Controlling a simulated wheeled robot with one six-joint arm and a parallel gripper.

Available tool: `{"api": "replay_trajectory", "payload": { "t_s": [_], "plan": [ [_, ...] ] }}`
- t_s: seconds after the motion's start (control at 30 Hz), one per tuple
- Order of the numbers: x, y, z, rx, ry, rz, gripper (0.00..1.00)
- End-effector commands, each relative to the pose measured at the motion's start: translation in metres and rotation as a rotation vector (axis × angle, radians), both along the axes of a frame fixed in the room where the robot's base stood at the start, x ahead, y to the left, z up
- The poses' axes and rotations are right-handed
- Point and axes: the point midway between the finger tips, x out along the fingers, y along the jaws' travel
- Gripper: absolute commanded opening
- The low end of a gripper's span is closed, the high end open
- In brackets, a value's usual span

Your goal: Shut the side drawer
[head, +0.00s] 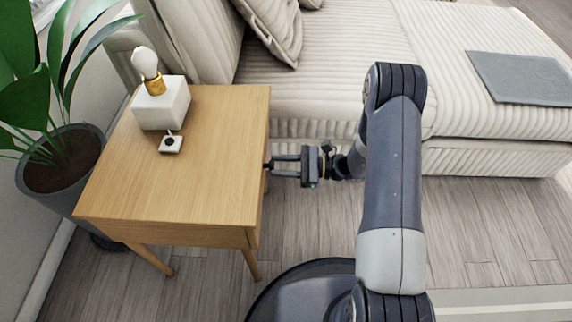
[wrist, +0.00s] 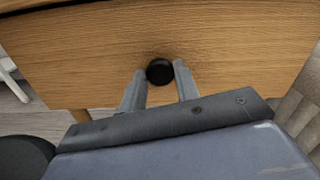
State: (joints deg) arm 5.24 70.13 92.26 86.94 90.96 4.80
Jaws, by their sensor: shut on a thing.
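The wooden side table (head: 185,185) stands left of my arm in the head view. Its drawer front (wrist: 85,75) fills most of the wrist view, with a round black knob (wrist: 159,71) in its middle. My gripper (head: 272,165) reaches to the table's right side, and its fingers are shut on the knob, one on each side, in the wrist view. In the head view the tabletop's edge hides the drawer front, and no clear part of the drawer sticks out beyond it. I cannot tell whether a small gap remains.
A white lamp (head: 161,105) and a small white block (head: 171,143) with a black top stand on the tabletop. A potted plant (head: 65,165) is at the left. A cream sofa (head: 320,70) lies behind. Wooden floor (head: 310,225) is free right of the table.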

Motion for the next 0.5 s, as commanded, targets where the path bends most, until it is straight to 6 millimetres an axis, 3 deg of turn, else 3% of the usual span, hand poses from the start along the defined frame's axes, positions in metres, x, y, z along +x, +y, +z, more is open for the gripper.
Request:
{"api": "replay_trajectory", "payload": {
  "t_s": [0.1,0.13,0.37,0.5],
  "plan": [
    [0.0009,0.0027,0.0009,0.001,-0.003,0.001,0.00],
    [0.0009,0.0028,0.0009,0.001,-0.003,0.001,0.32],
    [0.0006,0.0019,0.0006,0.000,-0.002,0.002,0.51],
    [0.0005,0.0015,0.0005,0.001,-0.001,0.001,0.52]
  ]
}}
